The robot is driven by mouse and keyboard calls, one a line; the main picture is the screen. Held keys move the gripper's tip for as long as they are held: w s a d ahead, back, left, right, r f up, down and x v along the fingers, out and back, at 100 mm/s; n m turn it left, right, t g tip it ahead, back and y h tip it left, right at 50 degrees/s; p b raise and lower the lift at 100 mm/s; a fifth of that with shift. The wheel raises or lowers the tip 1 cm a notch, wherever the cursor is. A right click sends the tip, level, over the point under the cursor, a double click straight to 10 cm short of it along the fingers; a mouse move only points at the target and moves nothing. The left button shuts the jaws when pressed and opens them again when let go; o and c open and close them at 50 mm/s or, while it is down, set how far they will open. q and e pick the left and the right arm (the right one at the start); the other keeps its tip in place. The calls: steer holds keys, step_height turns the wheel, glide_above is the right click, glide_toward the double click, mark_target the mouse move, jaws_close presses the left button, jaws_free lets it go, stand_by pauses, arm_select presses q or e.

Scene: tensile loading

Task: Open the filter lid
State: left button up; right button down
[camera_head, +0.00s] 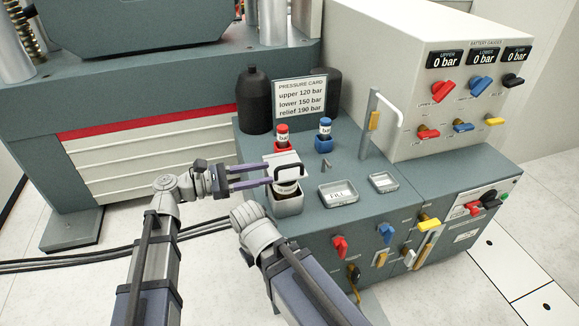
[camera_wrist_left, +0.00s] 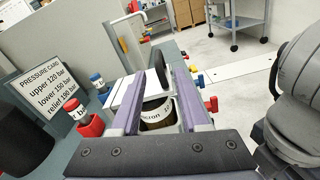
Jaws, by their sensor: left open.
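The filter lid (camera_head: 283,159) is a pale square plate with a black loop handle (camera_head: 277,174). It is raised at the rear of the square metal filter housing (camera_head: 289,207). Below it, a white-labelled filter cartridge (camera_head: 287,188) shows inside; the cartridge also shows in the left wrist view (camera_wrist_left: 157,114). My left gripper (camera_head: 270,176) is open, its purple fingers reaching the lid and handle from the left. In the left wrist view the lid (camera_wrist_left: 122,94) lies past the fingers (camera_wrist_left: 163,90); contact is unclear. A second arm of mine shows, but no right gripper fingers are visible.
A pressure card (camera_head: 301,97) stands behind. A FILL-marked tray (camera_head: 339,193) and a white-handled lever (camera_head: 388,108) are to the right.

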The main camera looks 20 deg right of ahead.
mark_target(281, 167)
arm_select(q)
steer(key=shift+w+d+r, duration=0.1)
steer(key=shift+d+r, duration=0.05)
steer(key=shift+d, duration=1.85)
steer(key=shift+w+d+r, duration=0.1)
steer(key=shift+d, duration=1.85)
jaws_close()
